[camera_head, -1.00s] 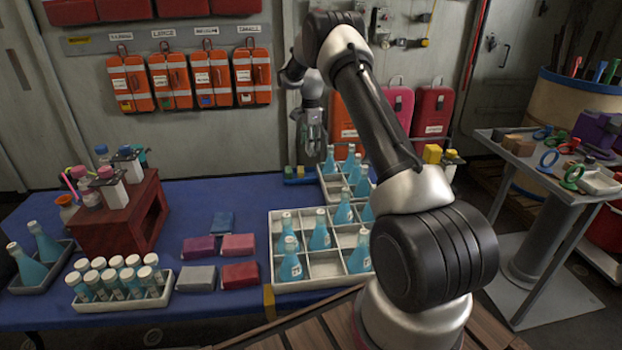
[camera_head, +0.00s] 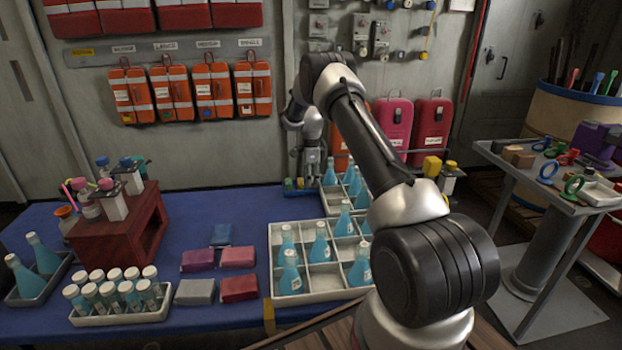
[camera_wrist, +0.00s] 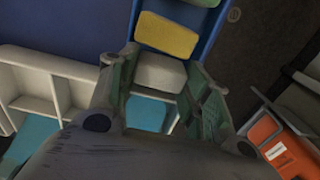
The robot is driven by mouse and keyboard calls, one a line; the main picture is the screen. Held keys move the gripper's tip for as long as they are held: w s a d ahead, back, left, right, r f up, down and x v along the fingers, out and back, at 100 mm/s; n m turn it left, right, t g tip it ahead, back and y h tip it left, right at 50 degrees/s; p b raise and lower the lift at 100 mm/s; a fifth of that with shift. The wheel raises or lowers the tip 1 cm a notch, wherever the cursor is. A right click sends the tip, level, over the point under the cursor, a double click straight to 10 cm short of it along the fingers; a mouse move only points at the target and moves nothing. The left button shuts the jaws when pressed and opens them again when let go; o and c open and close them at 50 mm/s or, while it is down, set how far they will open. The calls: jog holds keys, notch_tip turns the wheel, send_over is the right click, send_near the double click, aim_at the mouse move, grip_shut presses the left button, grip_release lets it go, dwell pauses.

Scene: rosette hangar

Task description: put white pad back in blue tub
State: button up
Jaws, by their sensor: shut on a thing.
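The white pad (camera_wrist: 159,73) is between the fingertips of my gripper (camera_wrist: 157,80) in the wrist view, and the gripper is shut on it. The blue tub (camera_wrist: 207,30) lies just beyond and around it, with a yellow pad (camera_wrist: 166,36) inside, next to the white one. I cannot tell whether the white pad touches the tub floor. In the head view the blue tub (camera_head: 301,194) sits at the back of the blue table, with small green and yellow pads in it. My gripper (camera_head: 312,182) points down at its right end and hides the white pad there.
A divided white crate (camera_head: 318,297) with blue flasks stands in front of the tub, and another (camera_head: 333,208) stands close on its right. Coloured packs (camera_head: 238,257) lie to the left.

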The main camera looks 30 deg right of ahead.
jog(key=shift+f, duration=0.1)
jog(key=o, duration=0.7)
jog(key=shift+o, duration=0.2)
